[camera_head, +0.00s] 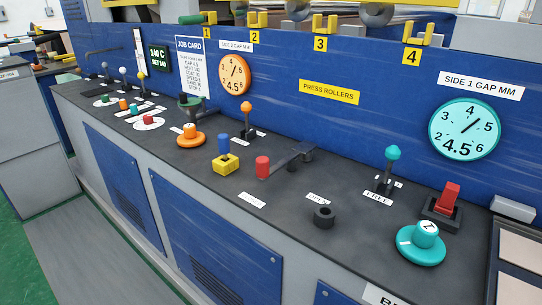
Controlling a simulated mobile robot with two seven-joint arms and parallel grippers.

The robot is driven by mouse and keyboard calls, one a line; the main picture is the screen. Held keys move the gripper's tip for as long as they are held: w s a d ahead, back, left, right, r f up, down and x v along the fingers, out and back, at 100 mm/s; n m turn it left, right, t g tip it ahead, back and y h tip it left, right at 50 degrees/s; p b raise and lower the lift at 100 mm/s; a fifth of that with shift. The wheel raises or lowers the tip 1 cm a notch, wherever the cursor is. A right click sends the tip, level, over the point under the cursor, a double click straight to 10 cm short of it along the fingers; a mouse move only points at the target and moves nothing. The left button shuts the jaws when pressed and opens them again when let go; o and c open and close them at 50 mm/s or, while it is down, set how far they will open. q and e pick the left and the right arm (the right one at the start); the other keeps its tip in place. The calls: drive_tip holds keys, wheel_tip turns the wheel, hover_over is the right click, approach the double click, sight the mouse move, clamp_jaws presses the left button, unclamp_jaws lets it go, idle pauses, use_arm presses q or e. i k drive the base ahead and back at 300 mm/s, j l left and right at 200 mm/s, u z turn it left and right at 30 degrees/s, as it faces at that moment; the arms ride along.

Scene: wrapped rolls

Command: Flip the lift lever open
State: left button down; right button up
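Several levers stand on the dark console top (200,165), and I cannot read which one is named the lift lever. A lever with a red grip (262,167) has a dark flat arm (286,157) running right to a dark pivot block (301,150); it lies low over the console. Labels lie in front of it, and the one by the black ring (324,216) seems to read OPEN. A teal-knobbed lever (392,154) stands upright at the right by a label like FREE. An orange-knobbed lever (247,107) stands upright further left. Neither gripper is in view.
Orange (235,75) and teal gauges (464,129) hang on the blue panel behind.

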sight(263, 171)
drive_tip(key=i+j+z, duration=0.15)
drive_tip(key=j+z, duration=0.25)
drive_tip(key=i+j+z, duration=0.1)
drive_tip(key=z, duration=0.3)
drive_tip(key=j+z, duration=0.25)
drive_tip(key=j, duration=0.25)
drive_tip(key=j+z, duration=0.25)
drive_tip(key=j, duration=0.25)
